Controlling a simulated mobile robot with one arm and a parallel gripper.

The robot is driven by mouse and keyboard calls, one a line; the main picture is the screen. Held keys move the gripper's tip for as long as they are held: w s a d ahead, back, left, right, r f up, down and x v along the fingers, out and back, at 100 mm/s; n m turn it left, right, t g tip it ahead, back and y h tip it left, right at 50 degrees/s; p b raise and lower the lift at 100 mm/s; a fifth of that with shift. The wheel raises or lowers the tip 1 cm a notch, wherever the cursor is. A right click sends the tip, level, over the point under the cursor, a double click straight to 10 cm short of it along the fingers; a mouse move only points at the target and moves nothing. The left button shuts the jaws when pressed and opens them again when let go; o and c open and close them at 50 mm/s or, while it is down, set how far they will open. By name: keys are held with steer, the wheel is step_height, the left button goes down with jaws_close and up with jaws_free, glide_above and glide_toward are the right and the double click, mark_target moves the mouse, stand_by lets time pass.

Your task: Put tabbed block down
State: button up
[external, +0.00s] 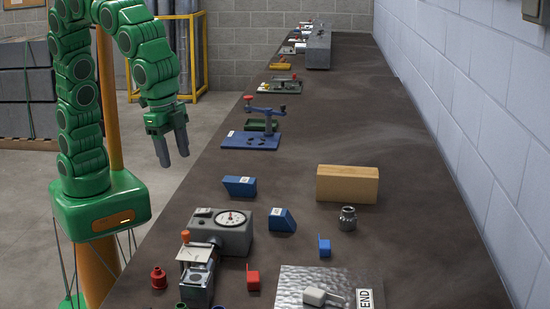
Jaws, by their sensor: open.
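My gripper (172,158) hangs open and empty at the end of my green arm, pointing down beside the table's left edge. Two small blocks have a thin upright tab: a red one (253,281) near the front and a blue one (324,249) to its right. Both rest on the dark table (340,125), well apart from my gripper. I cannot tell which of them is the task's tabbed block.
Two slanted blue blocks (240,187) (282,220), a grey dial gauge (222,232), a wooden block (347,184) and a metal weight (347,218) stand nearby. A metal plate (300,279) lies in front. A blue fixture (250,141) stands farther back. The table's right side is mostly clear.

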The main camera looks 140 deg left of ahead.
steer(key=s+d+f+m+g, duration=0.1)
steer(key=s+d, duration=0.2)
steer(key=s, duration=0.8)
steer(key=s+d+f+m+g+h, duration=0.1)
steer(key=s+d, duration=0.2)
steer(key=s, duration=0.8)
steer(key=s+d+f+m, duration=0.1)
steer(key=s+d, duration=0.2)
steer(key=s, duration=0.8)
steer(key=shift+d+f+g, duration=0.3)
steer(key=shift+d+g, duration=0.05)
steer(key=shift+g, duration=0.05)
steer(key=shift+o, duration=0.4)
steer(key=shift+w, duration=0.15)
